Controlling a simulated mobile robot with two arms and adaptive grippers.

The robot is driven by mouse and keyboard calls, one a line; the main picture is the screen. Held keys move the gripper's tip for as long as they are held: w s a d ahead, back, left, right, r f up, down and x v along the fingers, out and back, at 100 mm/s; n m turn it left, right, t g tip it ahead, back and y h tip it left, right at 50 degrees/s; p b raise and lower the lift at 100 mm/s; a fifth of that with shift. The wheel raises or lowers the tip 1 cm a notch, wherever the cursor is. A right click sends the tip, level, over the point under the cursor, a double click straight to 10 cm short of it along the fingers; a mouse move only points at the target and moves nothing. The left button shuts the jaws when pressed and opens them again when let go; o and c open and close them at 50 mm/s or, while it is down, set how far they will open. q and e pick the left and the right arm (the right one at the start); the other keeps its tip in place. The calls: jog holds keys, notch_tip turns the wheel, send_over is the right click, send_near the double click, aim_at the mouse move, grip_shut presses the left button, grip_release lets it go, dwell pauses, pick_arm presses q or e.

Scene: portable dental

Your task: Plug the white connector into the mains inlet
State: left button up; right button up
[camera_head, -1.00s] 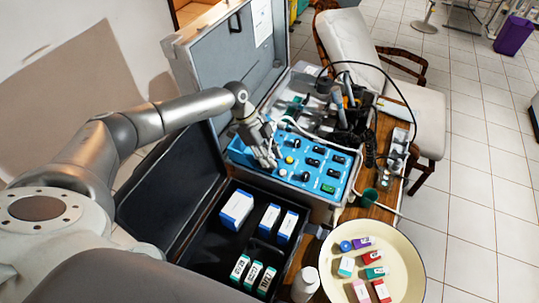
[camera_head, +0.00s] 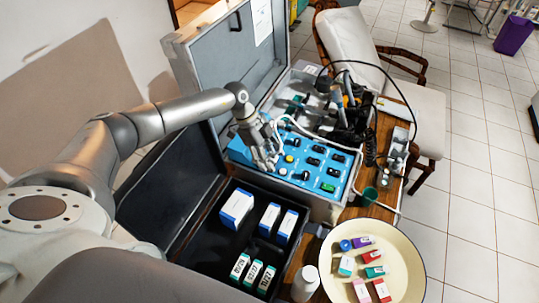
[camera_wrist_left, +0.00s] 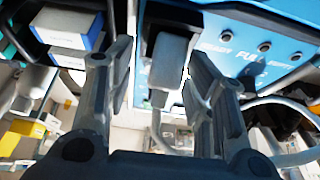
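The white connector, pale grey in the left wrist view (camera_wrist_left: 172,65), stands between the fingers of my left gripper (camera_wrist_left: 163,65), against the blue panel. Its cable hangs down from it. Blue panel shows between the left finger and the connector, so the fingers look open around it; contact on the right side is unclear. A dark part sits at the connector's far end; I cannot tell whether it is seated in the mains inlet. In the head view my left gripper (camera_head: 266,160) is low over the left part of the blue panel (camera_head: 312,178) and hides the connector. My right gripper is out of view.
The open case (camera_head: 222,60) stands behind the panel, with black handpieces (camera_head: 348,110) to its right. A dark tray with blue-white boxes (camera_head: 237,207) lies in front. A cream round tray (camera_head: 405,265) holds small coloured boxes. A white bottle (camera_head: 305,284) stands beside it.

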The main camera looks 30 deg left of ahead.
aim_at(270, 155)
pick_arm(q)
notch_tip(270, 155, up, 10)
dwell(0.6)
dwell(0.4)
